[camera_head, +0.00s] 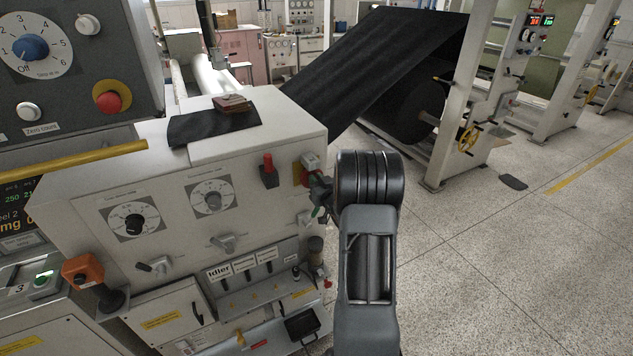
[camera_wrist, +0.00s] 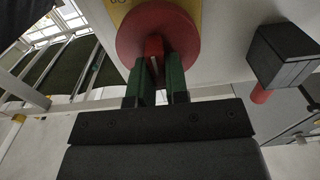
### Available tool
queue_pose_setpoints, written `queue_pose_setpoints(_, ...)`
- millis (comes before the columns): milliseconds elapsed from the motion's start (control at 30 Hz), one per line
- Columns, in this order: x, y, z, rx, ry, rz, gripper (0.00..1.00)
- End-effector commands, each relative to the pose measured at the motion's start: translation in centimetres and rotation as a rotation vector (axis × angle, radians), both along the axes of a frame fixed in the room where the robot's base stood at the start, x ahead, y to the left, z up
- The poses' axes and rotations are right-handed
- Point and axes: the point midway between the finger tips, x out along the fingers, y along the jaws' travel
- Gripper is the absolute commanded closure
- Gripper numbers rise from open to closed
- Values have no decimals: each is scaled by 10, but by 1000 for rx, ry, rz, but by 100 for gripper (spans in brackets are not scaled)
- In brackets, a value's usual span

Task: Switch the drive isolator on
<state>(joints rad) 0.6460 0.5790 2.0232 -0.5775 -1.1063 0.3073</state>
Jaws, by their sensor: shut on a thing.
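The drive isolator is a round red rotary switch (camera_wrist: 135,32) on a yellow plate in the wrist view, at the top centre. Its raised red handle (camera_wrist: 154,47) sits between the green fingers of my gripper (camera_wrist: 156,78), which are shut on it. In the head view the isolator (camera_head: 309,162) shows small, at the upper right corner of the grey machine cabinet. My gripper (camera_head: 320,197) reaches it from the right, and my wrist hides part of that area. I cannot read the switch's position.
A black box with a red lever (camera_head: 268,172) is mounted just left of the isolator; it also shows in the wrist view (camera_wrist: 285,55). Dials (camera_head: 135,222), levers and an orange switch box (camera_head: 82,270) cover the cabinet.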

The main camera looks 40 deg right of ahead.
Motion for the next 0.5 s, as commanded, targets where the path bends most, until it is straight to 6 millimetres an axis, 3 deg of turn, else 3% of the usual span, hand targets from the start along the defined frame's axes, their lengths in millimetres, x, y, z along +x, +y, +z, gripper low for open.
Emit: queue_pose_setpoints(500,-1,-4,-3,379,-52,0,100)
